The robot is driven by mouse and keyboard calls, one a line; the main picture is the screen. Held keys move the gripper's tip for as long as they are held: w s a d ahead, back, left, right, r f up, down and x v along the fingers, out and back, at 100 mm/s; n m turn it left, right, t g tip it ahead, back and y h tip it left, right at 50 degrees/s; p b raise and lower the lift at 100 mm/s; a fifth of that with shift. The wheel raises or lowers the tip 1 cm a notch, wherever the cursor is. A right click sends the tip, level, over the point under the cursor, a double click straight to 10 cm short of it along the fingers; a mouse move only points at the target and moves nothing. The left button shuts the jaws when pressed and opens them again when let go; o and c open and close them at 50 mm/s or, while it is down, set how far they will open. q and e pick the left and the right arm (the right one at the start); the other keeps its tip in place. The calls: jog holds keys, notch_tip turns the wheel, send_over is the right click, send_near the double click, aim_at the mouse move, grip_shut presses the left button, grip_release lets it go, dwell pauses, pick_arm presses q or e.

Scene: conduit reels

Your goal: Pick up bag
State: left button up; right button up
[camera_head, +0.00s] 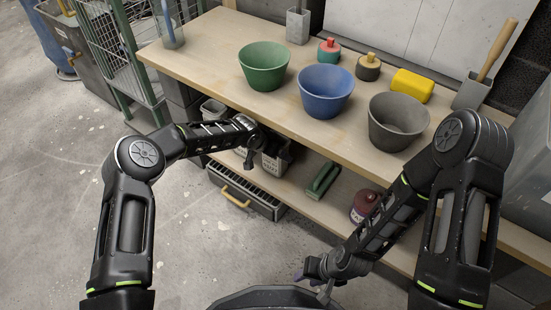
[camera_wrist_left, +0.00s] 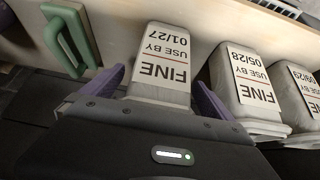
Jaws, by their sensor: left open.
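Several pale bags with "FINE" and "USE BY" labels stand in a row in the left wrist view. The bag marked 01/27 (camera_wrist_left: 162,65) is between the purple fingers of my left gripper (camera_wrist_left: 163,92), which is open. Whether the fingers touch it I cannot tell. The bag marked 05/28 (camera_wrist_left: 245,85) and the bag marked 09/29 (camera_wrist_left: 303,90) stand to its right. In the head view my left gripper (camera_head: 249,160) reaches to the lower shelf, partly hiding the bags (camera_head: 276,160). My right gripper (camera_head: 318,277) hangs low in front of the bench, its jaws unclear.
A green-handled tool (camera_head: 323,180) lies beside the bags and shows in the left wrist view (camera_wrist_left: 72,38). A dark red jar (camera_head: 364,205) stands further right. The benchtop (camera_head: 215,45) overhangs the shelf and holds green, blue and grey buckets.

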dwell(0.5)
pick_arm(q)
jog(key=shift+r, duration=0.1)
jog(key=c, duration=2)
